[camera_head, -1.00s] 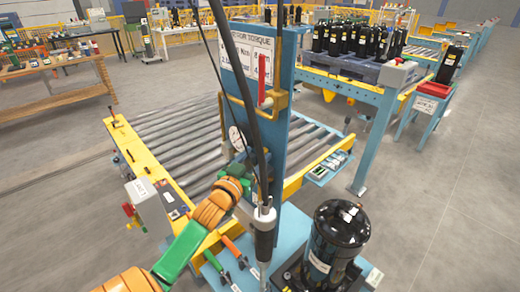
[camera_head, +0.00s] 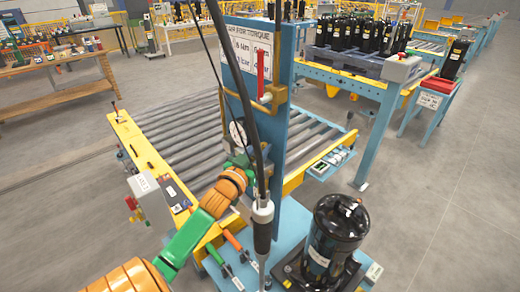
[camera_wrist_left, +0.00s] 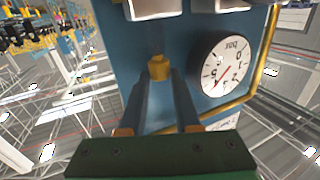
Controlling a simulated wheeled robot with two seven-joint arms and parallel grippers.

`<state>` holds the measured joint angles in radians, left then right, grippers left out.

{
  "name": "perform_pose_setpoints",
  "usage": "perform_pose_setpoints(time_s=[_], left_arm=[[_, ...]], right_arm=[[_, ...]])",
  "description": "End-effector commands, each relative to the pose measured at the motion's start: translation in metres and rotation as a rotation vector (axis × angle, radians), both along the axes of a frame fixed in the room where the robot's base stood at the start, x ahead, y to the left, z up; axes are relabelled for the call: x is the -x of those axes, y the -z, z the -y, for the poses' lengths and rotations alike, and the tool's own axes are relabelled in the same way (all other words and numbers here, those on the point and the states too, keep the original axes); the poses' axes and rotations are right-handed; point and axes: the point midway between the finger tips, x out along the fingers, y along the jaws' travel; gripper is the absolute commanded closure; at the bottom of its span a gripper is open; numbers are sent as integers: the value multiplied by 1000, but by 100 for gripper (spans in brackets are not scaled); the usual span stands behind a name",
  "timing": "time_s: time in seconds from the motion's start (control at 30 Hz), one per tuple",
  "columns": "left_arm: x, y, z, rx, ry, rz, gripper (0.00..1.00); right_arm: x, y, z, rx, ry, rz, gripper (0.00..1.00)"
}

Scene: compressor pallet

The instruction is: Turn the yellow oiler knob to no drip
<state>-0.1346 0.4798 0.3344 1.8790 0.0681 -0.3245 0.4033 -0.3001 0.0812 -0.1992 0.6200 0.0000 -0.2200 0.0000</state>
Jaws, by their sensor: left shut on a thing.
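The yellow oiler knob (camera_wrist_left: 159,67) shows in the left wrist view on the blue panel (camera_wrist_left: 118,60), between the fingertips of my left gripper (camera_wrist_left: 160,80). Both fingers are closed in on its sides. In the head view my left gripper (camera_head: 243,160) is at the blue panel, just below the pressure gauge (camera_head: 237,132), partly behind dark hoses. The knob is hidden there. In the wrist view the white gauge (camera_wrist_left: 225,65) is right of the knob, its lettering upside down. My right gripper is not in view.
A hanging tool (camera_head: 262,228) on dark hoses is close to the right of my left arm. A black compressor (camera_head: 335,240) stands at front right. Yellow pipe (camera_head: 270,97) and a red lever (camera_head: 261,72) are on the panel. A roller conveyor (camera_head: 185,130) lies behind.

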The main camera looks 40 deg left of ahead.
Motion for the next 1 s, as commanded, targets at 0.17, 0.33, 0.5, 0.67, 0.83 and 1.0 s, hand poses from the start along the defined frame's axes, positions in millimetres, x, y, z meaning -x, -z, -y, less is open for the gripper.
perform_pose_setpoints(time_s=[0.17, 0.33, 0.5, 0.67, 0.83, 1.0], left_arm=[[0, 0, -1, -4, 35, -1, 100], [1, 1, -4, -9, 126, -5, 100], [1, 2, -6, -9, 249, -7, 100], [1, 4, -9, -9, 356, -7, 100], [0, 4, -10, -5, 448, -4, 100], [0, 2, -12, -4, 508, -1, 100]], right_arm=[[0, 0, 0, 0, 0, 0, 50], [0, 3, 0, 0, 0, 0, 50], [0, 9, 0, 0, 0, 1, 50], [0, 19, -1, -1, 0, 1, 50], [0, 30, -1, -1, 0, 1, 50], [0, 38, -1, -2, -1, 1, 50]])
